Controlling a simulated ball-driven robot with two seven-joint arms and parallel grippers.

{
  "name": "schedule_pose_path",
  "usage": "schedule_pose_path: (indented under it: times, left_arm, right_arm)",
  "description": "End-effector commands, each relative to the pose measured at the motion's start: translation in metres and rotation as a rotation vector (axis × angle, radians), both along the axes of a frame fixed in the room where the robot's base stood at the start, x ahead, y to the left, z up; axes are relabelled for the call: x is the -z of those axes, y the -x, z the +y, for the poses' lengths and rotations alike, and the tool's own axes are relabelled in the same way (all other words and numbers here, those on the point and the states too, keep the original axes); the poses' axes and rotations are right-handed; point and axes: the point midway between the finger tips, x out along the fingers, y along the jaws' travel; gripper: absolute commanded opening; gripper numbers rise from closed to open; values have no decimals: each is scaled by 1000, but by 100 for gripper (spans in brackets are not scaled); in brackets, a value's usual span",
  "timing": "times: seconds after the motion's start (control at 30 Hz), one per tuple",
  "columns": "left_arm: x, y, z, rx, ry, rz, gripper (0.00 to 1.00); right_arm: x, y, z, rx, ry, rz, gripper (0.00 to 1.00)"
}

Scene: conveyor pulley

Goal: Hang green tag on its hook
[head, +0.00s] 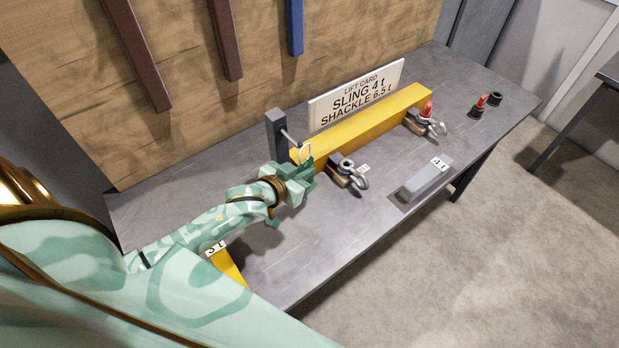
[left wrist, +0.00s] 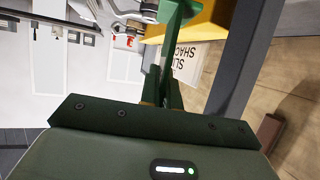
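My left gripper (head: 306,165) is beside the grey post, in front of the near end of the yellow beam. In the left wrist view its fingers (left wrist: 165,92) are close together on a green piece (left wrist: 178,22), which looks like the green tag. A pale wire loop (head: 305,152) stands up at the fingertips. The grey post (head: 277,137) carries a short peg-like hook (head: 290,138) pointing toward the loop. The loop looks just below and right of the hook's tip; I cannot tell whether they touch. Most of the tag is hidden by the gripper in the head view. My right gripper is out of view.
The yellow beam (head: 360,128) lies behind the gripper, with a lift card (head: 357,95) behind it. Shackles (head: 350,172) (head: 428,122) sit along its front. A grey 4 t block (head: 427,182) lies right. The bench front (head: 330,220) is clear.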

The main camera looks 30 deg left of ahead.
Motion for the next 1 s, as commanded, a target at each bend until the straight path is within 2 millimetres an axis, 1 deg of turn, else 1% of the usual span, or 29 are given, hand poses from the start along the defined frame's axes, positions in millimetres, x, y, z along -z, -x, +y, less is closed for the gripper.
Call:
schedule_pose_path:
  times: [0.03, 0.4, 0.7, 1.0]
  left_arm:
    - [2, -2, 4, 0, -3, 0, 0]
    - [3, -12, 28, 2, -4, 0, 0]
    - [7, -16, 38, -1, -1, 1, 0]
    - [10, -16, 39, 0, -1, -1, 0]
  right_arm:
    - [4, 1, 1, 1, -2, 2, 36]
    - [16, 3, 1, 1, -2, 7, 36]
    - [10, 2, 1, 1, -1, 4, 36]
    - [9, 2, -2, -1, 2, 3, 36]
